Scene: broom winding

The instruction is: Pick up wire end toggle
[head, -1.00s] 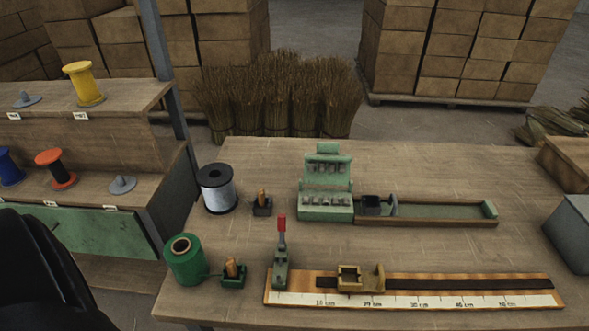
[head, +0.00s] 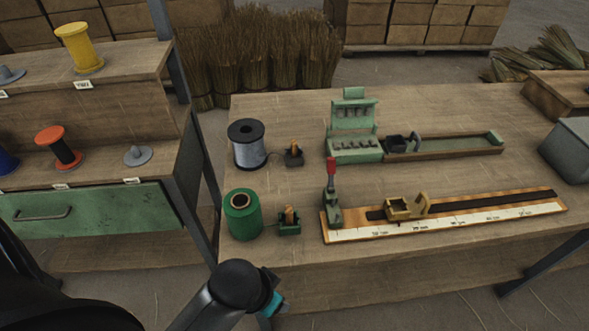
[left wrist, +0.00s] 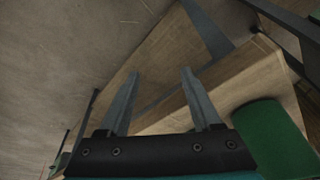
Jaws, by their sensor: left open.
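A small wooden toggle (head: 289,215) stands upright in a green holder (head: 290,229) beside the green spool (head: 242,214). A similar toggle (head: 294,147) stands in a dark holder beside the grey wire spool (head: 247,145). Which one is meant I cannot tell. My left arm comes in at the bottom of the head view, in front of the table edge; its fingers are not clear there. In the left wrist view my left gripper (left wrist: 158,73) is open, with nothing between its fingers. A green rounded shape (left wrist: 272,140) lies right of them, possibly the green spool. My right gripper is not in view.
A ruler board (head: 450,220) with a red-handled clamp (head: 331,172) and a brass slider (head: 405,207) lies to the right. A green rack (head: 354,125) and tray stand behind it. A shelf with spools and a green drawer (head: 90,212) is at left.

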